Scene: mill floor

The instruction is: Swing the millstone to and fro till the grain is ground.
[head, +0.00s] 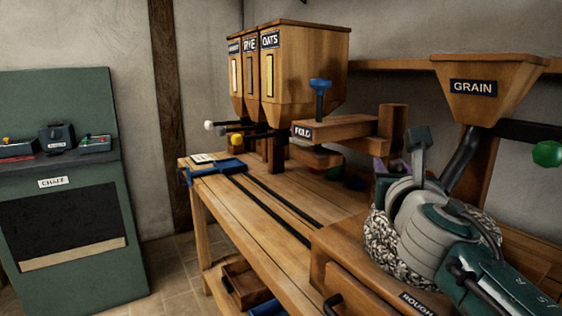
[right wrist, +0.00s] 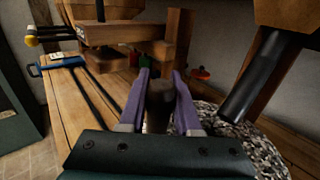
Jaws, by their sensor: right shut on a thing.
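The millstone (head: 378,240) is a speckled grey stone at the lower right, mostly hidden behind my right arm in the head view. It also shows at the lower right of the right wrist view (right wrist: 262,140). My right gripper (right wrist: 160,88) has its purple fingers on both sides of a dark upright handle (right wrist: 160,108) and is shut on it, beside the stone. In the head view the fingers are largely hidden by my wrist. The wooden grain hopper (head: 500,98) hangs above, with a dark spout (head: 462,152) slanting down toward the stone. No grain or meal is visible. My left gripper is not in view.
A wooden bench (head: 235,205) with dark rails and a blue slider (head: 228,167) runs to the left. Labelled bins (head: 310,70) and a block arm with a blue knob (head: 320,84) stand behind. A drawer labelled ROUGH is below. A green chaff cabinet (head: 75,268) stands at left.

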